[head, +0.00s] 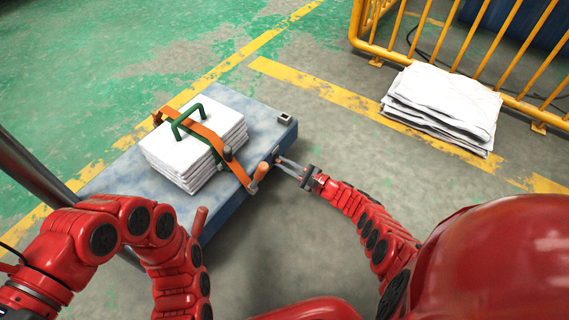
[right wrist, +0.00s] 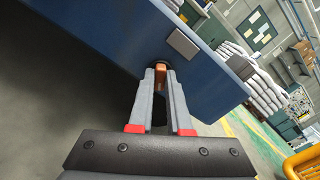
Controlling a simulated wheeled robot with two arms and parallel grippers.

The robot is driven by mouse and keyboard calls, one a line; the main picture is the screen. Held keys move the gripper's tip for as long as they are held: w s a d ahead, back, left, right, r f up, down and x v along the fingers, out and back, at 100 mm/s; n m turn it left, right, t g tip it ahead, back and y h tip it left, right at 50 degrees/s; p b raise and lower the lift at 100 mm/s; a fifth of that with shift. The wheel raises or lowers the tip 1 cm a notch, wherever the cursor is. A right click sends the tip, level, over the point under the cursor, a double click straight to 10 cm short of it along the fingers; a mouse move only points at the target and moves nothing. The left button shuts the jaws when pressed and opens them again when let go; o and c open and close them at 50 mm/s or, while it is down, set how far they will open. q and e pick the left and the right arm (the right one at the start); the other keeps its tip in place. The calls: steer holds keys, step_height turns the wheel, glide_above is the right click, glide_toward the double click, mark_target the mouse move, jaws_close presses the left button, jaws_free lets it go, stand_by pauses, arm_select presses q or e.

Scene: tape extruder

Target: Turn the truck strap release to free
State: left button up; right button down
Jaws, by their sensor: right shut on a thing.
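The blue truck (head: 240,190) has a flat deck carrying a stack of white sheets (head: 190,150) with a green handle (head: 187,118). An orange strap (head: 208,134) crosses the stack to the deck's near right edge, where an orange lever (head: 262,170) stands. My right gripper (head: 280,161) is at the truck's right side face. In the right wrist view its fingers (right wrist: 160,72) are shut on a small orange release handle (right wrist: 160,78) at a dark round mount on the blue side (right wrist: 110,45). The fingers partly hide the handle. My left arm shows, but its gripper does not.
A second orange upright grip (head: 200,221) stands at the truck's near edge. White folded sheets (head: 440,105) lie on the floor at right, beside a yellow railing (head: 470,50). The floor between the truck and these sheets is clear.

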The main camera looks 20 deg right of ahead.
steer(key=shift+m, duration=0.3)
stand_by(0.4)
steer(key=c, duration=0.9)
jaws_free()
steer(key=shift+o, duration=0.2)
steer(key=shift+s+d+p, duration=0.3)
steer(key=shift+s+p, duration=0.05)
arm_select(q)
steer(key=r+t+y+p, duration=0.1)
steer(key=r+p, duration=0.1)
steer(key=w+r+t+y+p, duration=0.1)
steer(key=r+t, duration=0.1)
steer(key=shift+w+a+r+t+p, duration=0.1)
steer(key=shift+w+a+t+p, duration=0.1)
steer(key=shift+t+p, duration=0.15)
arm_select(e)
steer(key=v, duration=1.6)
steer(key=shift+s+d, duration=0.2)
arm_select(q)
steer(key=shift+s+d, duration=0.1)
arm_select(e)
steer(key=shift+s+f, duration=0.1)
